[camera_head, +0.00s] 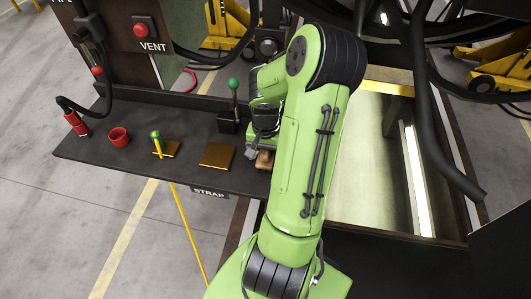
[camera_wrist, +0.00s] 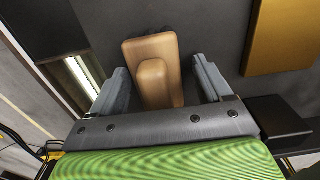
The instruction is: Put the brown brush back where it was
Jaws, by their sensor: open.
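The brown brush (camera_wrist: 155,60) lies on the dark shelf surface and shows between my gripper's fingers in the wrist view. It has a wider brown body and a raised, rounded brown block on top. My gripper (camera_wrist: 160,75) is open, with one grey finger on each side of the brush and a visible gap on both sides. In the head view a small part of the brush (camera_head: 265,160) shows below my gripper (camera_head: 260,143), near the shelf's right end; my arm hides the rest.
A green-knobbed lever (camera_head: 234,88) stands behind. An open bay (camera_head: 362,150) lies right.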

